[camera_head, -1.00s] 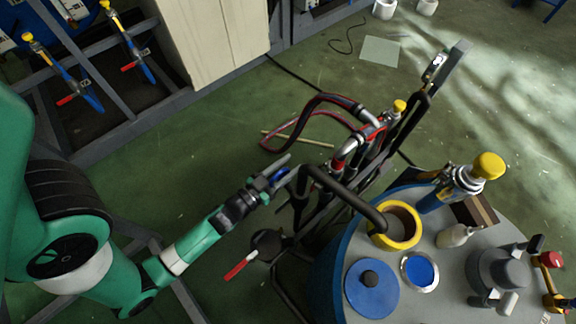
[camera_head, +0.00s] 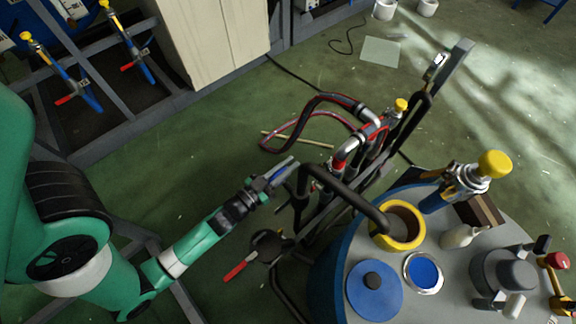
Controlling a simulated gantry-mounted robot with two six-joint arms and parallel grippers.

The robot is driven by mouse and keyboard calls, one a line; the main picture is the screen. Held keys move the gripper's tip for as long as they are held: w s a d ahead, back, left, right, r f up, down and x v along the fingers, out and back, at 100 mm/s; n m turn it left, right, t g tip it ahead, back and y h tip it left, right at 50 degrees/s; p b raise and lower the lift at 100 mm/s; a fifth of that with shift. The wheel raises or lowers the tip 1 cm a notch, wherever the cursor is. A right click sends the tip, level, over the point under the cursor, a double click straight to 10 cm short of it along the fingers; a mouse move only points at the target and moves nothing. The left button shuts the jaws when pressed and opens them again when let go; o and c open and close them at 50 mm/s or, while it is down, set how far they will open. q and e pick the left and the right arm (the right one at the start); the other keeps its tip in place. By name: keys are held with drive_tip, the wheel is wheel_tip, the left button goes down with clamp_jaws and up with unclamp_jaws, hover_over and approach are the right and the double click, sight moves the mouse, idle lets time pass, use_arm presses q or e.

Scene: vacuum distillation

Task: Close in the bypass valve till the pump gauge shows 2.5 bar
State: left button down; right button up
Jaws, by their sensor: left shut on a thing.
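My left gripper (camera_head: 284,170) reaches in from the left to the near side of the dark pipe frame (camera_head: 345,188). It is shut on a small blue piece between its fingers, apparently the handle of the bypass valve; fingers and frame hide most of the valve body. A round dark disc (camera_head: 266,245) with a red lever (camera_head: 240,266) sits below the gripper, apart from it. I cannot make out a pump gauge dial or its reading. My right gripper is not in view.
A grey-topped blue drum (camera_head: 450,250) stands at lower right, with a yellow-ringed opening (camera_head: 418,239) and a yellow-capped valve (camera_head: 494,164). Dark red hoses (camera_head: 300,118) loop behind the frame. A pale cabinet (camera_head: 212,38) stands at the back.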

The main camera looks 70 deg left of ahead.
sight(270, 181)
use_arm(q)
drive_tip(key=c, duration=0.9)
unclamp_jaws()
drive_tip(key=shift+p+v, duration=2.6)
drive_tip(key=shift+v, duration=3.2)
drive_tip(key=shift+f, duration=0.1)
